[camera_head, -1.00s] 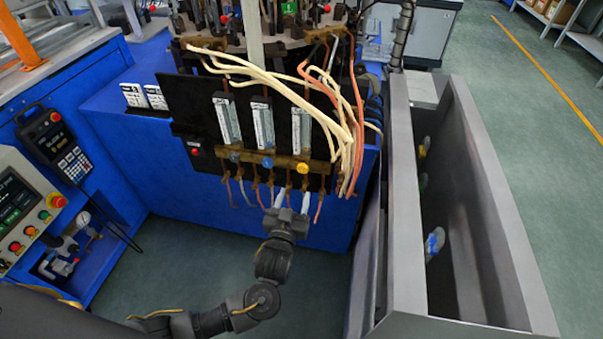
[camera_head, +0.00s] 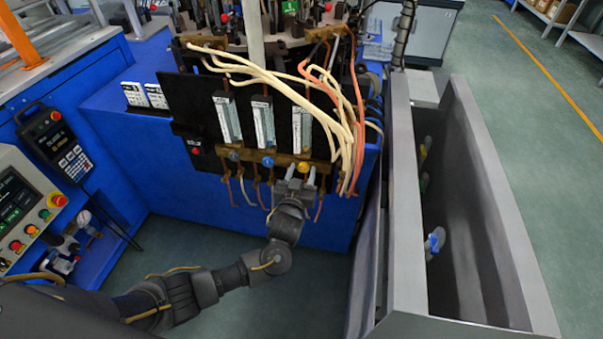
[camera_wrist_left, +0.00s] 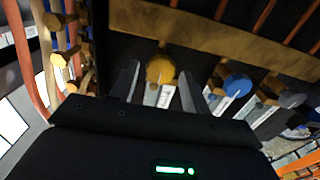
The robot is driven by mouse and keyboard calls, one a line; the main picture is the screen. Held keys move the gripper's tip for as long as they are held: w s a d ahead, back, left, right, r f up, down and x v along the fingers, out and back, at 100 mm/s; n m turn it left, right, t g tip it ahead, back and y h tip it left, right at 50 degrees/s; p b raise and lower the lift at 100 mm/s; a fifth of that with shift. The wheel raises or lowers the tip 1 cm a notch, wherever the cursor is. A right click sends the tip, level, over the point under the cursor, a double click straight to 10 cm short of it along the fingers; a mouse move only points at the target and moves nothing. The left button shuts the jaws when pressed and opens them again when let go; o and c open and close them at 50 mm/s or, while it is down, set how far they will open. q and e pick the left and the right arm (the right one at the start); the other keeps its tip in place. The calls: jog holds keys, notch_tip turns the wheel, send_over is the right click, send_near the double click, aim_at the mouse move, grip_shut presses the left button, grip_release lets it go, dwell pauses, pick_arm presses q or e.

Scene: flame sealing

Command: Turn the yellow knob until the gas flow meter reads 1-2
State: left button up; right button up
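The yellow knob (camera_head: 303,167) is the rightmost of three knobs on the brass bar (camera_head: 280,158). The flow meter (camera_head: 302,130) above it is a clear upright tube on the black panel; its reading is too small to tell. My left gripper (camera_head: 301,174) is just below and in front of the yellow knob. In the left wrist view the yellow knob (camera_wrist_left: 161,69) lies between the two spread fingers (camera_wrist_left: 157,85), with gaps on both sides. The fingers are open. My right gripper is not in view.
A blue knob (camera_head: 267,162) and a grey knob (camera_head: 234,155) sit to the left on the same bar. Cream hoses (camera_head: 300,88) and copper pipes crowd the panel's right side. A grey metal trough (camera_head: 470,200) stands to the right. Floor in front is clear.

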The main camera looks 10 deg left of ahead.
pick_arm(q)
jog(key=c, duration=0.7)
jog(key=shift+c, duration=0.3)
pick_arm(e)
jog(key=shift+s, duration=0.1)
pick_arm(q)
jog(key=shift+n, duration=0.3)
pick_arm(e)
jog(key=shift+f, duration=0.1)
